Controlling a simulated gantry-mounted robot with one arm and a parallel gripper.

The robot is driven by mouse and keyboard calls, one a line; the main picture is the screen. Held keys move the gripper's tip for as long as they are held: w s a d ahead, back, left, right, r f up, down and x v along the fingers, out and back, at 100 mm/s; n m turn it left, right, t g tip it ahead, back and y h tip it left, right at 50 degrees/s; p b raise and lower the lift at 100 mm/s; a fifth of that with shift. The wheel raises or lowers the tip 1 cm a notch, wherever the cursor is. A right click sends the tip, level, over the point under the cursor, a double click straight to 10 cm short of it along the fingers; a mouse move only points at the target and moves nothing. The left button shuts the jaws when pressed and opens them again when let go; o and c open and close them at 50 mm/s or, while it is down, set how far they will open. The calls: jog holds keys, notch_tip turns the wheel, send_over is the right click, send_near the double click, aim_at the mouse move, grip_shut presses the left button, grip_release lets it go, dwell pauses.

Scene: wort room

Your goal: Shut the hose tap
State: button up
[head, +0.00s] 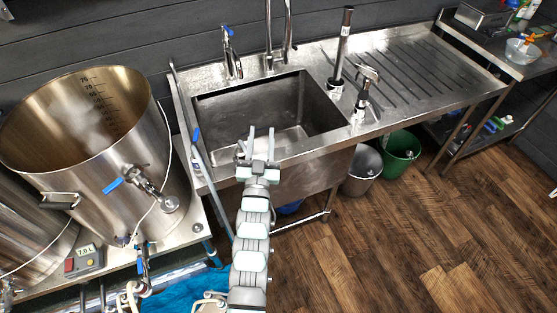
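Several taps with blue handles are in view, and I cannot tell for sure which is the hose tap. One tap (231,58) stands at the back left of the steel sink (330,165). A blue lever (196,136) sits by a thin pipe or hose at the sink's left edge. Another blue-handled valve (140,183) is on the front of the steel kettle. My gripper (260,132) is in front of the sink basin, its two fingers apart with nothing between them. It appears apart from all of these taps.
The big steaming kettle (60,165) stands left of the sink. A tall dark-topped cylinder (342,45) and a tool with a handle (366,88) stand right of the basin. A grey bucket (362,172) and a green bucket (400,152) are below. The wooden floor at right is clear.

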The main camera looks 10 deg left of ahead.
jog(key=s+d+r+t+h, duration=0.1)
jog(key=s+d+t, duration=0.2)
jog(key=s+d, duration=0.3)
jog(key=shift+s+d+r+m+t+b, duration=0.25)
jog(key=shift+s+d+m+t+b, duration=0.05)
jog(key=shift+s, duration=0.9)
